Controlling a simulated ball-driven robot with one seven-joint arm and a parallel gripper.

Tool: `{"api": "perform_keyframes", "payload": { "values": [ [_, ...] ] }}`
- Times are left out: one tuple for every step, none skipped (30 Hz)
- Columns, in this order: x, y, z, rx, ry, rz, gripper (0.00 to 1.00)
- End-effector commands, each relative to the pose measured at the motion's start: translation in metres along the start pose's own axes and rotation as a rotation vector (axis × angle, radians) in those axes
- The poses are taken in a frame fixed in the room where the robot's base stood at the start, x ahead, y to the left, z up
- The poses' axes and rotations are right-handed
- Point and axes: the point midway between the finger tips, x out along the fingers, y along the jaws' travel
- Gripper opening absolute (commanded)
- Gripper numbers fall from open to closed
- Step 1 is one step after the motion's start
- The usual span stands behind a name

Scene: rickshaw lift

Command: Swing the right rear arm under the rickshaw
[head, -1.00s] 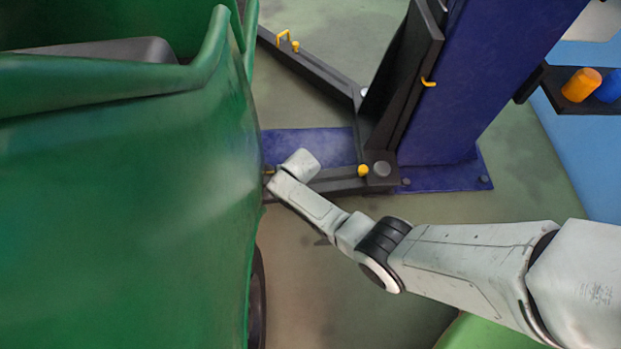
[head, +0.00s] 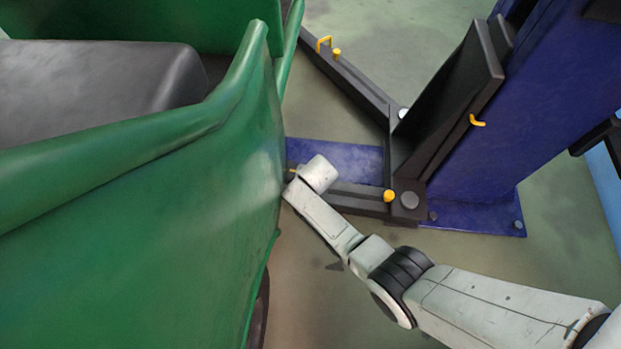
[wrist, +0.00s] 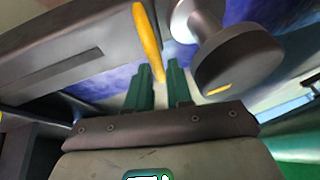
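The right rear arm (head: 355,198) is a dark lift arm running left from its pivot at the blue post, its far end hidden behind the green rickshaw (head: 150,215). In the wrist view the lift arm (wrist: 75,55) fills the upper left. Its yellow handle (wrist: 147,38) reaches down between the two teal fingers of my gripper (wrist: 162,72), which sit close on either side of it. A round dark pad (wrist: 240,62) is to the right of the fingers. In the head view my wrist is at the rickshaw's side and hides the fingers.
The blue post (head: 540,110) with its black carriage (head: 450,95) stands at the right. Another dark lift arm (head: 350,75) with a yellow handle (head: 322,43) extends toward the far left. Floor is clear below my arm.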

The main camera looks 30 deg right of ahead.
Motion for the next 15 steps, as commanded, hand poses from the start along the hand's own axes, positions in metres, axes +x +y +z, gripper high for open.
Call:
{"api": "perform_keyframes", "payload": {
  "values": [
    [-0.0001, -0.0009, -0.0013, 0.0, 0.002, -0.002, 0.25],
    [-0.0001, -0.0007, -0.001, -0.001, 0.002, -0.001, 0.28],
    [0.0, -0.0003, -0.0005, -0.001, 0.001, 0.0, 0.31],
    [0.0, 0.0001, -0.0002, -0.001, 0.0, 0.001, 0.34],
    [0.0, 0.0003, 0.0001, -0.002, -0.001, 0.002, 0.37],
    [0.0001, 0.0006, 0.0004, -0.002, -0.001, 0.002, 0.4],
    [0.0001, 0.0008, 0.0006, -0.002, -0.002, 0.003, 0.4],
    [0.0001, 0.0009, 0.0007, -0.003, -0.002, 0.003, 0.4],
    [0.0001, 0.0011, 0.0009, -0.003, -0.002, 0.004, 0.4],
    [0.0001, 0.0012, 0.0011, -0.003, -0.003, 0.004, 0.4],
    [0.0001, 0.0014, 0.0012, -0.003, -0.003, 0.004, 0.4],
    [0.0, 0.0014, 0.0013, -0.003, -0.003, 0.004, 0.4],
    [-0.0005, 0.0015, 0.0013, -0.003, -0.003, 0.005, 0.4],
    [-0.0013, 0.0015, 0.0013, -0.003, -0.003, 0.005, 0.4],
    [-0.0032, 0.0015, 0.0012, -0.004, -0.004, 0.005, 0.4]
  ]
}}
